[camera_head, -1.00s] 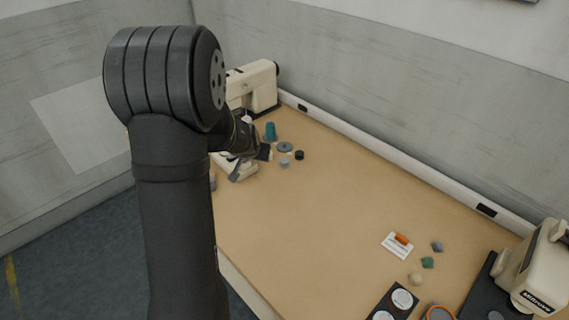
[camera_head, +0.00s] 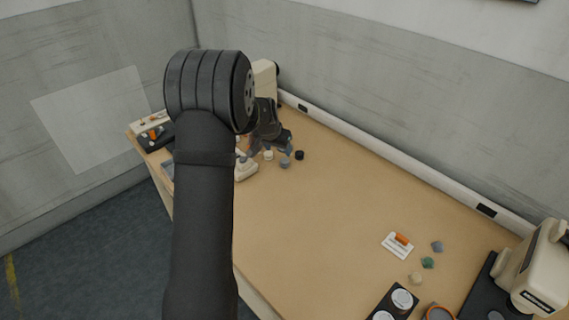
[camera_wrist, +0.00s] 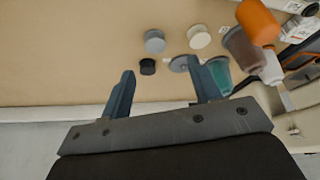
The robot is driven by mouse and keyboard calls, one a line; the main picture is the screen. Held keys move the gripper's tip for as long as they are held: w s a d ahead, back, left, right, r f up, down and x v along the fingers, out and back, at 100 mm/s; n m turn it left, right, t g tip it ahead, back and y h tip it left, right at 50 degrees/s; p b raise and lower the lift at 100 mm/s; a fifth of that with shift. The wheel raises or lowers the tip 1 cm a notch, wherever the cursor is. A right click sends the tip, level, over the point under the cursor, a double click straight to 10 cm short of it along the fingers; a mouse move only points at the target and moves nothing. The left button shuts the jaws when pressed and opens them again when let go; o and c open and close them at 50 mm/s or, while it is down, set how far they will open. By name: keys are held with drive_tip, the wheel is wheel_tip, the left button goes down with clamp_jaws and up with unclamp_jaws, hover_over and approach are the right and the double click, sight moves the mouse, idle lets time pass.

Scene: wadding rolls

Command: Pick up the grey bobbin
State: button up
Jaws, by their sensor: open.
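Two grey round pieces fit the grey bobbin, and I cannot tell which it is. One is a short grey cylinder (camera_wrist: 155,42), also in the head view (camera_head: 285,162), standing beyond the fingertips. The other is a flatter grey disc (camera_wrist: 179,64) beside the right finger, partly hidden by it. My gripper (camera_wrist: 162,70) is open and empty, its blue-grey fingers apart above the table. In the head view my gripper (camera_head: 284,140) is over the cluster of small pieces and hides some of them.
A black round piece (camera_wrist: 148,67), a cream round piece (camera_wrist: 199,37), a teal spool (camera_wrist: 218,74), a brown piece (camera_wrist: 243,48) and an orange spool (camera_wrist: 258,20) stand close by. The sewing machine (camera_head: 265,80) is behind my arm. The middle of the table (camera_head: 320,210) is clear.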

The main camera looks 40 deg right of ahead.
sight(285, 161)
drive_tip(key=x, duration=0.3)
drive_tip(key=shift+f, duration=0.1)
drive_tip(key=shift+s+d+x, duration=0.1)
drive_tip(key=shift+s+x, duration=0.05)
drive_tip(key=shift+x, duration=1.2)
drive_tip(key=shift+s+d+x, duration=0.15)
drive_tip(key=shift+x, duration=1.2)
drive_tip(key=c, duration=1.1)
